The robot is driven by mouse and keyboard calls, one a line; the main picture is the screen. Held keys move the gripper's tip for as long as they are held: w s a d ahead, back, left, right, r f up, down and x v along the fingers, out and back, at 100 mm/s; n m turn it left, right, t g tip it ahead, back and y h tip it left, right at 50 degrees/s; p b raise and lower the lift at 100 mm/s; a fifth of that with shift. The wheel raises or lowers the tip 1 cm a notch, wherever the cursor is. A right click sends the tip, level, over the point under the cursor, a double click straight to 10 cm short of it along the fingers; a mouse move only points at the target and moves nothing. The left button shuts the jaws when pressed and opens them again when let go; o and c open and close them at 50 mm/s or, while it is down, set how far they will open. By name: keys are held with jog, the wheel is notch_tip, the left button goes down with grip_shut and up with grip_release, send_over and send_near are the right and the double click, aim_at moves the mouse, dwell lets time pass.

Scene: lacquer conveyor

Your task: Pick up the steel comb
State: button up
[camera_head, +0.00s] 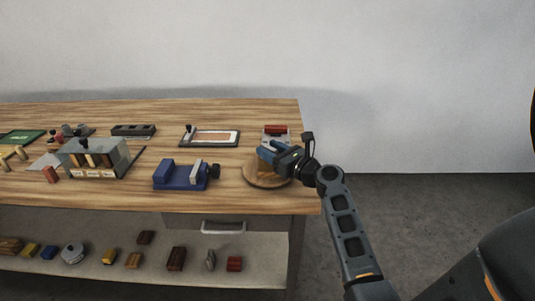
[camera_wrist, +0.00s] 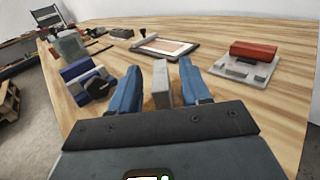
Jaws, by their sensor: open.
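My gripper (camera_head: 268,150) is over the round wooden board (camera_head: 262,182) at the right end of the workbench. In the wrist view its two blue fingers (camera_wrist: 158,75) are apart. A grey upright block (camera_wrist: 162,88) stands between them, with a gap on either side at the front. It may be the steel comb, but no teeth can be made out. In the head view my gripper hides this piece.
A red block on a pale grey plate (camera_wrist: 238,70) lies right of my fingers. A blue vise (camera_head: 180,176) is to the left. A framed screen (camera_head: 209,137) lies behind, and a glass-sided box (camera_head: 118,155) stands further left. The bench's right edge is close.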

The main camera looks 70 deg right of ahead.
jog(key=shift+w+d, duration=0.25)
jog(key=shift+w, duration=0.2)
grip_shut()
